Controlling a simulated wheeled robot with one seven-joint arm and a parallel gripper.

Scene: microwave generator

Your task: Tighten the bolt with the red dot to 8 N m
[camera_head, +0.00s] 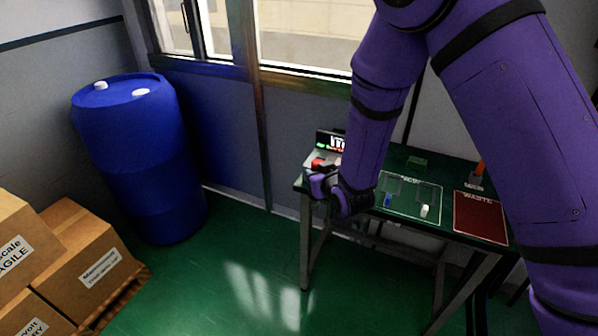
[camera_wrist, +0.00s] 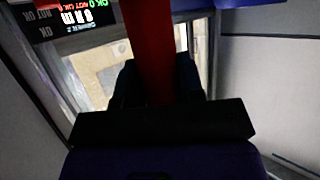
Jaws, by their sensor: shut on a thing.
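My gripper (camera_head: 322,180) is at the left end of the green table (camera_head: 448,190). Its dark fingers are shut on a red tool handle (camera_wrist: 150,50), which runs up between them in the wrist view. A bit of red also shows at the gripper in the head view (camera_head: 321,163). A dark display (camera_head: 330,141) stands just behind the gripper. I cannot make out the bolt with the red dot, nor the far end of the red tool.
A blue barrel (camera_head: 140,160) and cardboard boxes (camera_head: 80,255) stand left; open floor lies between.

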